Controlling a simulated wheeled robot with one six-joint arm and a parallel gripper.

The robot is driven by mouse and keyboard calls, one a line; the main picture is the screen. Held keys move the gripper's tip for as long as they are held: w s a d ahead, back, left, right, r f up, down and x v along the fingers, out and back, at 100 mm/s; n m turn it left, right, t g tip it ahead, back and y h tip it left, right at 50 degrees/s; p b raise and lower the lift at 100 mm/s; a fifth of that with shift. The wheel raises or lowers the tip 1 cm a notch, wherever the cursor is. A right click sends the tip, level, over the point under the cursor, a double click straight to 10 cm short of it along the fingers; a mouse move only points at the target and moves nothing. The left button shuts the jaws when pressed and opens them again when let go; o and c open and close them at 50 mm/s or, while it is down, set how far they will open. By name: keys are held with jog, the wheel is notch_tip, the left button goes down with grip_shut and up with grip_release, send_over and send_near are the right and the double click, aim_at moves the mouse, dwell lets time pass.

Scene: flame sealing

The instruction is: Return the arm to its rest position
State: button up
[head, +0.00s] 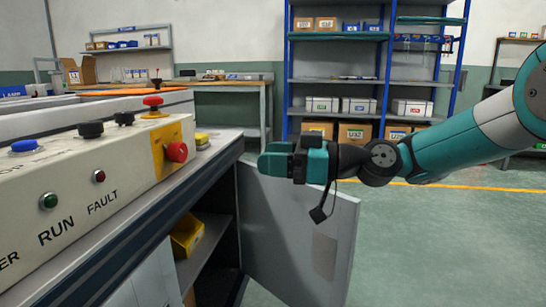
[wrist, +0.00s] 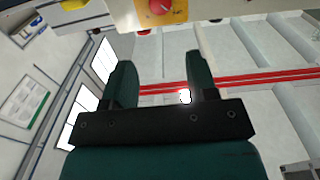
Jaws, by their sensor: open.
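My gripper (head: 272,158) is stretched out level in mid-air in the head view, with my teal and grey arm reaching in from the right. It is to the right of the control cabinet's end and in front of the open cabinet door. In the wrist view the two dark green fingers stand apart with nothing between them, so my gripper (wrist: 159,68) is open and empty. It appears apart from the panel.
The control panel (head: 75,190) has a red button (head: 177,152) on a yellow plate, which also shows in the wrist view (wrist: 160,7). The cabinet door (head: 300,235) stands open below my gripper. A blue shelf rack (head: 289,75) stands behind. Floor is clear at the right.

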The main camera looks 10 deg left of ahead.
jog(key=shift+s, duration=0.1)
jog(key=s+d+f+m+g+h+p, duration=0.1)
jog(key=s+d+f+m+h+p, duration=0.15)
jog(key=s+d+m+h, duration=0.65)
jog(key=s+d+f+m+g+h+p, duration=0.15)
jog(key=s+d+f+h, duration=0.3)
jog(key=s+d, duration=1)
jog(key=s+a+r+p, duration=0.1)
jog(key=r+p, duration=1.8)
jog(key=s+a+r+p, duration=0.1)
jog(key=a+r+p, duration=0.1)
jog(key=r+p, duration=1.7)
jog(key=shift+s+a+t, duration=0.3)
jog(key=shift+t, duration=0.15)
